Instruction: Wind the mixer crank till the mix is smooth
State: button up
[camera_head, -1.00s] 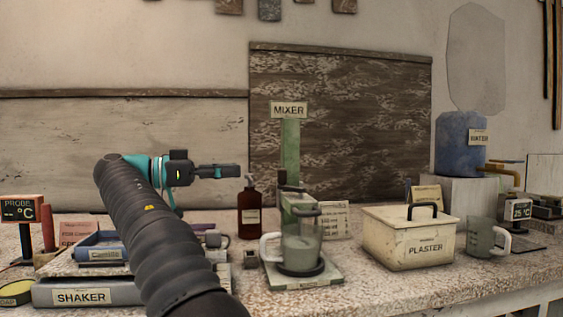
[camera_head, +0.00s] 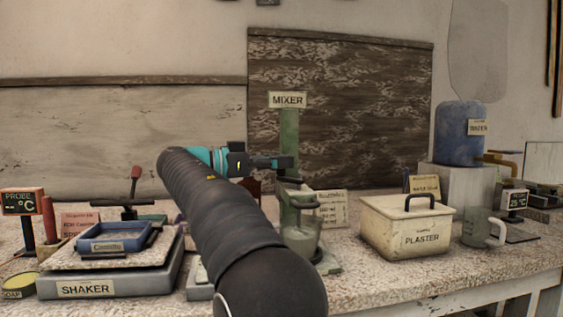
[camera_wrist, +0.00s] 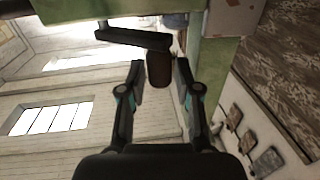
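My gripper (camera_head: 284,162) is open around the handle, with a gap visible on both sides.
The lidded plaster box (camera_head: 415,228) is right of the mixer, with a grey mug (camera_head: 477,228) beyond it. A blue water tank (camera_head: 460,135) stands on a block behind. The shaker (camera_head: 105,280) with a blue tray is at left. My arm hides the bottle.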

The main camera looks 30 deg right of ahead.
jog(key=shift+d, duration=0.2)
grip_shut()
jog(key=shift+s+a+f+t+b, duration=0.1)
jog(key=shift+a+f+t+b, duration=0.15)
jog(key=shift+b, duration=0.3)
